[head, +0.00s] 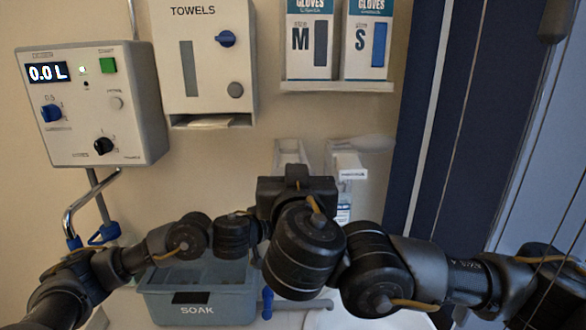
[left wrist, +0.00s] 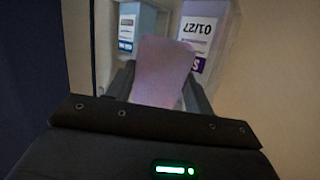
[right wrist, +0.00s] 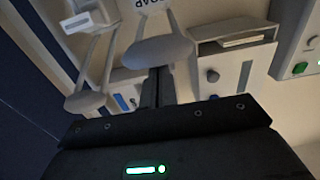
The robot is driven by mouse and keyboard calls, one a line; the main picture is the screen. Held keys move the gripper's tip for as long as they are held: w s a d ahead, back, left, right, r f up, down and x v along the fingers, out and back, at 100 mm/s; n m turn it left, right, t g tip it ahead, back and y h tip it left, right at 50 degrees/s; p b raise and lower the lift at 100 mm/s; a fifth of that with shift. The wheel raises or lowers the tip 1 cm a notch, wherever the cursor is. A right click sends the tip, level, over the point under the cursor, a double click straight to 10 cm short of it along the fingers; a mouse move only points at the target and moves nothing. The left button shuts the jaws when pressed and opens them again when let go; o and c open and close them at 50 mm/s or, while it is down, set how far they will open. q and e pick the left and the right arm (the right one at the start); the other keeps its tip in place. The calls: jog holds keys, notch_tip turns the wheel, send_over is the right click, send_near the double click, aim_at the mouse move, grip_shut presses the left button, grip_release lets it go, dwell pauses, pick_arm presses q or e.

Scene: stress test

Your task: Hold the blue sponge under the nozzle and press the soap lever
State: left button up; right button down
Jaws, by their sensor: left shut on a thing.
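In the left wrist view my left gripper (left wrist: 158,88) is shut on a flat sponge (left wrist: 164,68), which looks pinkish lilac there rather than blue. Beyond it are a container with a purple label (left wrist: 203,32) and one with a blue label (left wrist: 133,28). In the right wrist view my right gripper (right wrist: 167,84) looks shut and empty, close to a grey paddle lever (right wrist: 158,50) by a part lettered "Soap" (right wrist: 147,4). A second paddle lever (right wrist: 86,102) is to its left. In the head view my wrists hide both gripper tips and the sponge. The nozzle is not clearly visible.
Two wall dispensers (head: 292,152) (head: 347,163) are behind my wrists. A towel box (head: 205,75), glove boxes (head: 312,45) and a control panel (head: 85,130) hang around them. A blue-grey SOAK tub (head: 200,311) is below, with a tap pipe (head: 83,203) at left.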

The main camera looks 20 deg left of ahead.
pick_arm(q)
jog(key=shift+f, duration=0.15)
pick_arm(e)
notch_tip(320, 180, down, 2)
jog(key=shift+s+a, duration=0.1)
pick_arm(q)
jog(key=shift+w+a+f, duration=0.1)
pick_arm(e)
notch_tip(320, 180, up, 6)
jog(key=f, duration=0.1)
jog(key=f+v, duration=0.1)
jog(key=v, duration=0.8)
jog(key=shift+d, duration=0.25)
jog(key=shift+a, duration=0.1)
